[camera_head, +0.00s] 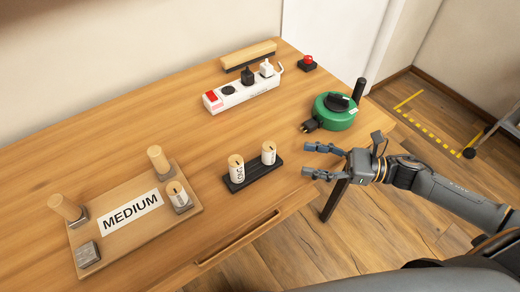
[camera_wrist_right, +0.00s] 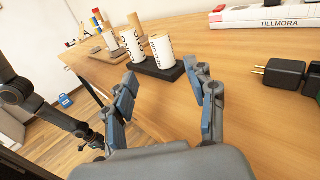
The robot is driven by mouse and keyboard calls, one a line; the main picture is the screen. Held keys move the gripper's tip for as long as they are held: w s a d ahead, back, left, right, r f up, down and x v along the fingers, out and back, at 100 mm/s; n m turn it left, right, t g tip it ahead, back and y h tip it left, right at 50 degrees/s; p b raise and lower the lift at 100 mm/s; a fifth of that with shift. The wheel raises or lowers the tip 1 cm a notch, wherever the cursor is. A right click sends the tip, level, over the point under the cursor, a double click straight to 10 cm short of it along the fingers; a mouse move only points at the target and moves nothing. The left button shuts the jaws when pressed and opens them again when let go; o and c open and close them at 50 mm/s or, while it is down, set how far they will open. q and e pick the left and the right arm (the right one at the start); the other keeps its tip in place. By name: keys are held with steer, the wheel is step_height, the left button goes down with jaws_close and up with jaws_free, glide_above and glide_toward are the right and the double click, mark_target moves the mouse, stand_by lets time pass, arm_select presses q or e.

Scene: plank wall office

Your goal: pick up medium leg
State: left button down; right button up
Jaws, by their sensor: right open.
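Two pale cylindrical legs with printed labels stand upright on a small black stand (camera_head: 256,174) near the table's front edge: a left leg (camera_head: 236,169) and a right leg (camera_head: 268,153). Their labels are too small to read surely, so I cannot tell which is the medium one. My right gripper (camera_head: 312,161) is open and empty, to the right of the stand and apart from it, its fingers pointing left. In the right wrist view the legs (camera_wrist_right: 158,52) stand beyond the open fingers. A dark arm part shows at the left there; its fingers are unclear.
A wooden board (camera_head: 90,222) marked MEDIUM, with pegs and a labelled leg (camera_head: 177,194) on it, lies at the left. A white power strip (camera_head: 240,92), a green cable reel (camera_head: 335,112) and a red button (camera_head: 307,62) sit further back. The table between is clear.

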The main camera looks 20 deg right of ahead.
mark_target(269, 151)
steer(key=x, duration=0.3)
steer(key=shift+w+a+r, duration=0.1)
steer(key=shift+r, duration=0.05)
steer(key=shift+p+x, duration=0.4)
steer(key=shift+x, duration=0.7)
steer(key=shift+w+a, duration=0.1)
steer(key=shift+a, duration=0.1)
steer(key=shift+w+a, duration=0.15)
steer(key=shift+a, duration=0.1)
steer(key=p+x, duration=0.1)
steer(key=x, duration=0.2)
steer(key=shift+w+a+r+p, duration=0.2)
steer(key=shift+w+p, duration=0.05)
steer(key=shift+p, duration=0.15)
steer(key=shift+w+a+f, duration=0.1)
steer(key=shift+w+a, duration=0.15)
steer(key=shift+a, duration=0.25)
arm_select(q)
steer(key=r, duration=0.2)
steer(key=shift+s+d+r, duration=0.25)
steer(key=shift+d+r, duration=0.05)
steer(key=shift+r, duration=0.1)
arm_select(e)
steer(key=shift+d, duration=0.1)
steer(key=shift+c, duration=1)
arm_select(q)
steer(key=shift+d, duration=0.2)
arm_select(e)
steer(key=c, duration=0.9)
